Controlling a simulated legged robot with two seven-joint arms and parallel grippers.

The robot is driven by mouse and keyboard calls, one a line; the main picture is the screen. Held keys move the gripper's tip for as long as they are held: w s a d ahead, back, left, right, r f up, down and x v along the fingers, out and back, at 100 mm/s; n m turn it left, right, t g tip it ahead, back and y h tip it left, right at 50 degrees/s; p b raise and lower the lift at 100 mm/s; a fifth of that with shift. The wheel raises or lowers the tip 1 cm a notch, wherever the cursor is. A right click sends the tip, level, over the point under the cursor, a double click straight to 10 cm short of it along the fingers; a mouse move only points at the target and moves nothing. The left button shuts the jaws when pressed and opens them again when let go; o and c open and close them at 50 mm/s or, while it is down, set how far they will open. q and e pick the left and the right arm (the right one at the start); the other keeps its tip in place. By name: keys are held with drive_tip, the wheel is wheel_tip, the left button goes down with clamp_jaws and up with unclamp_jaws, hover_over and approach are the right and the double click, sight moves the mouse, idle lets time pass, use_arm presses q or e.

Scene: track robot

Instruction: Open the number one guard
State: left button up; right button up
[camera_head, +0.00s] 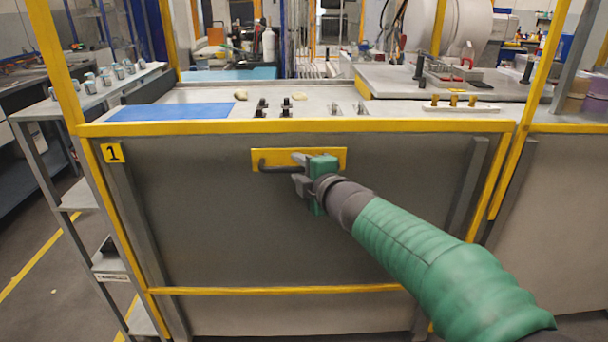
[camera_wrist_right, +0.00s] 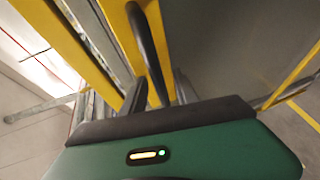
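The number one guard (camera_head: 290,230) is a grey panel in a yellow frame, marked by a yellow "1" label (camera_head: 113,153) at its upper left. It stands upright and looks closed. A dark bar handle (camera_head: 275,166) sits on a yellow plate near the panel's top middle. My right gripper (camera_head: 299,171) is at the handle's right part, fingers apart. In the right wrist view, the handle (camera_wrist_right: 147,50) runs down between the two dark fingertips (camera_wrist_right: 158,92); contact cannot be told. My left gripper is not in view.
Behind the guard is a worktop with a blue mat (camera_head: 172,111) and small clamps (camera_head: 272,108). A grey shelf rack (camera_head: 100,210) stands at the left. Another grey panel (camera_head: 555,210) adjoins at the right. Floor shows at the lower left.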

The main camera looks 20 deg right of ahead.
drive_tip(key=p+v, duration=1.1)
drive_tip(key=v, duration=0.5)
drive_tip(key=shift+s+a, duration=0.25)
drive_tip(key=shift+a, duration=0.1)
drive_tip(key=shift+f, duration=0.15)
